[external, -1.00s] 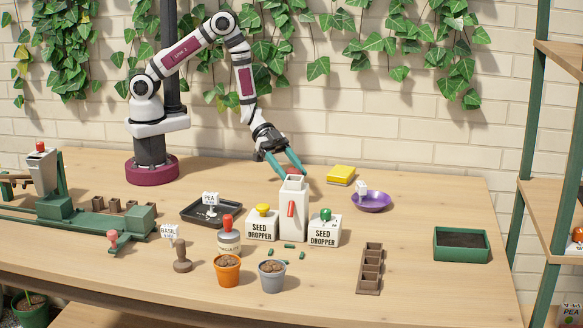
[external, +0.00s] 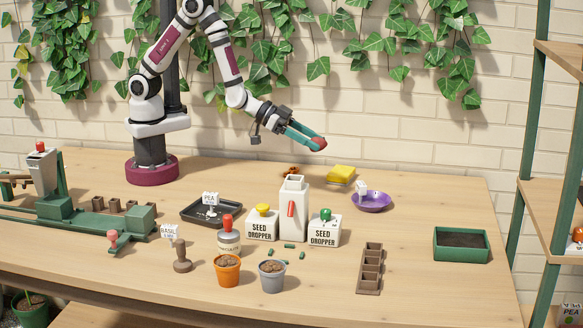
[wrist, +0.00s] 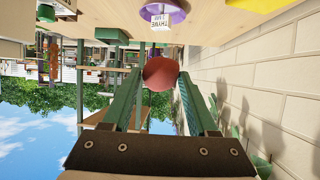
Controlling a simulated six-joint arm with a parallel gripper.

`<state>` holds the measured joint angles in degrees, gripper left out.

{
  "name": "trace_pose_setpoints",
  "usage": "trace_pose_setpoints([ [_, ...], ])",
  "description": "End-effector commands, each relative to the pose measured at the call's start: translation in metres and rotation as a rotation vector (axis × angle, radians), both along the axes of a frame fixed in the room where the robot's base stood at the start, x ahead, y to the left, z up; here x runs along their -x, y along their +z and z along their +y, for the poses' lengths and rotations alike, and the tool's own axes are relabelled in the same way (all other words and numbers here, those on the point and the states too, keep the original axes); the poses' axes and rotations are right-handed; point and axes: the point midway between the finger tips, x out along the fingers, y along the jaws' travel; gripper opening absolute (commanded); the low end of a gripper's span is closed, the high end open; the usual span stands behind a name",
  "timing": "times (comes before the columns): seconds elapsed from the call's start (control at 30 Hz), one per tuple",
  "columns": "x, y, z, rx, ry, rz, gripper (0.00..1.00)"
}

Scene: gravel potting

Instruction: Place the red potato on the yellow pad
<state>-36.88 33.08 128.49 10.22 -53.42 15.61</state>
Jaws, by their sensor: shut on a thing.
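The red potato (external: 318,143) is held between the green fingers of my gripper (external: 311,141), raised above the back of the table. The potato (wrist: 160,72) also shows at the fingertips in the wrist view, with a finger on each side. The yellow pad (external: 341,175) lies on the table toward the back wall, below and a little right of the gripper. A part of the yellow pad (wrist: 255,4) shows at the top right edge of the wrist view.
A purple bowl (external: 371,201) with a white label stands right of the pad. A white dispenser (external: 294,212) and two seed droppers (external: 262,225) stand in front. The brick wall is close behind.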

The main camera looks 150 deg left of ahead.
Motion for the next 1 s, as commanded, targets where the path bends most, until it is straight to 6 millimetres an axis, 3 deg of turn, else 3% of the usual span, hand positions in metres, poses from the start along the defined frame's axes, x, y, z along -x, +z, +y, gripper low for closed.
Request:
trace_pose_setpoints([
  [0.1, 0.009, 0.004, 0.018, -0.001, 0.160, -0.001, 0.03],
  [0.27, 0.019, 0.002, 0.030, 0.000, 0.272, 0.001, 0.03],
  [0.67, 0.060, -0.060, 0.127, 0.000, 0.286, 0.001, 0.03],
  [1.0, 0.064, -0.106, 0.136, -0.001, 0.283, 0.000, 0.03],
])
